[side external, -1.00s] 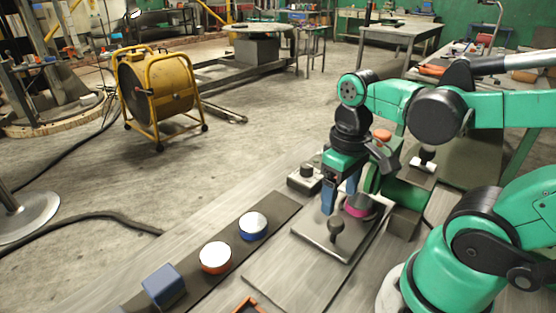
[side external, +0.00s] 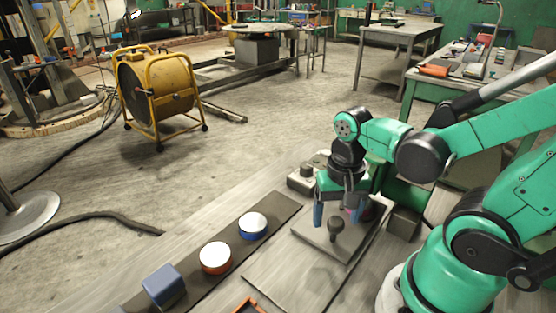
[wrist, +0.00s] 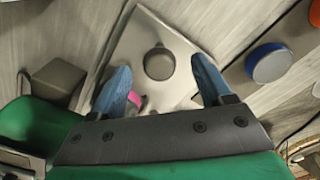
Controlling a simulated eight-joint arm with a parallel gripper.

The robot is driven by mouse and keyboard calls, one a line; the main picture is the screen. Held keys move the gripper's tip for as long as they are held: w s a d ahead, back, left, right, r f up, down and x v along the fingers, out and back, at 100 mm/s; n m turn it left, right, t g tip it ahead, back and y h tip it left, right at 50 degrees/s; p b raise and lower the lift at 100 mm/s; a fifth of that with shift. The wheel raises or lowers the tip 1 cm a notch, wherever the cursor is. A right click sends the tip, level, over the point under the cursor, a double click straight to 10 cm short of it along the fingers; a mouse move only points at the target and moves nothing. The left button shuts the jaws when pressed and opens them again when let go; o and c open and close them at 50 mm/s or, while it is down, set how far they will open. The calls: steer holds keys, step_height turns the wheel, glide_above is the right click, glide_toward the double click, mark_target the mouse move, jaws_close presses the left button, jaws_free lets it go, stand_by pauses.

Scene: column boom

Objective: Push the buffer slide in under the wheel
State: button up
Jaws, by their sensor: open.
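The buffer slide is a flat grey metal plate (side external: 318,243) with a dark upright knob (side external: 335,228); the plate (wrist: 187,42) and the knob (wrist: 159,63) also show in the wrist view. A pink-edged round piece (wrist: 135,101) sits on the plate behind the knob, mostly hidden by my gripper. My gripper (side external: 338,213) is open, pointing down over the plate. In the wrist view its blue fingers lie on either side of the knob, with visible gaps. I cannot tell their exact height. The wheel cannot be made out clearly behind my gripper.
A dark strip left of the slide carries a blue puck (side external: 252,226), an orange puck (side external: 215,258) and a blue block (side external: 163,287). A grey block (side external: 404,222) stands right of the plate. A grey unit with a knob (side external: 306,175) stands behind. The plate's near end is clear.

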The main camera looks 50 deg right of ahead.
steer(key=shift+f, duration=0.3)
jaws_close()
steer(key=shift+s, duration=0.1)
stand_by(1.3)
